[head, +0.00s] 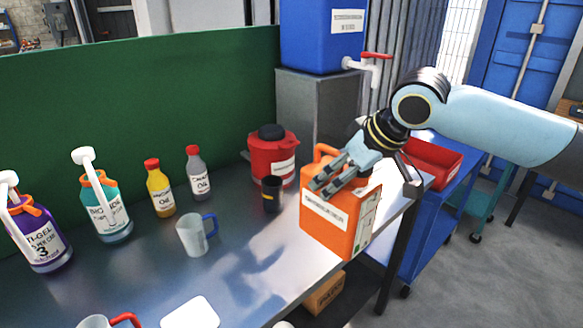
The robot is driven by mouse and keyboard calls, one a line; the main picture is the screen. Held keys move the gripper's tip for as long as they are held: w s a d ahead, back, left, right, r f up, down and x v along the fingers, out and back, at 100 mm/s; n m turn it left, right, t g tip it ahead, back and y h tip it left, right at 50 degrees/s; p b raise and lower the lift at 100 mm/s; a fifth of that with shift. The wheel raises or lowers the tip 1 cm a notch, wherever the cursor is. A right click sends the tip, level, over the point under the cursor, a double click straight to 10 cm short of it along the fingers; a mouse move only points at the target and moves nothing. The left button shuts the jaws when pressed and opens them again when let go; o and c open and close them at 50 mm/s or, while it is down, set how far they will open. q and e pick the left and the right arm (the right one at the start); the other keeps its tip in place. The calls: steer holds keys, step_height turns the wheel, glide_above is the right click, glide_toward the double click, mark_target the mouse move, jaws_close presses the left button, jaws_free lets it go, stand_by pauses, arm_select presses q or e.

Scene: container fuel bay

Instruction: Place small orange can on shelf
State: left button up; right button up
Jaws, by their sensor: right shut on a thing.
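The orange can (328,236), a boxy canister with a white label, is at the right end of the metal workbench (240,265), near its front edge. I cannot tell whether its base touches the bench. My right gripper (325,183) comes from the upper right and is shut on the can at its top. The fingers hide part of the handle and top. Below the bench top, a cardboard-coloured box (324,293) sits in the dark lower space, where a shelf is hard to make out. My left gripper is out of view.
A red canister (272,150) and a dark cup (272,194) stand left of the can. A jug (194,235) and several bottles are farther left. A grey cabinet (315,105) bears a blue tank (320,35). A blue cart (428,225) with a red tray (437,163) stands right.

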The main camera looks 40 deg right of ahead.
steer(key=shift+w+b, duration=0.2)
steer(key=shift+b, duration=0.2)
steer(key=w+a+f+n+y+b, duration=0.1)
steer(key=w+a+f+b, duration=0.1)
steer(key=w+a+b, duration=0.35)
steer(key=w+a+f+n+b, duration=0.1)
steer(key=w+a+b, duration=0.1)
steer(key=a+b, duration=0.6)
steer(key=s+a+f+n+g+y+b, duration=0.2)
steer(key=s+a+f+n+y+b, duration=0.1)
steer(key=s+a+n+b, duration=0.2)
steer(key=s+n+b, duration=0.2)
steer(key=n, duration=0.1)
steer(key=shift+a+g+y+b, duration=0.2)
steer(key=shift+g+y+b, duration=0.15)
steer(key=shift+g+y, duration=0.05)
steer(key=shift+f, duration=0.1)
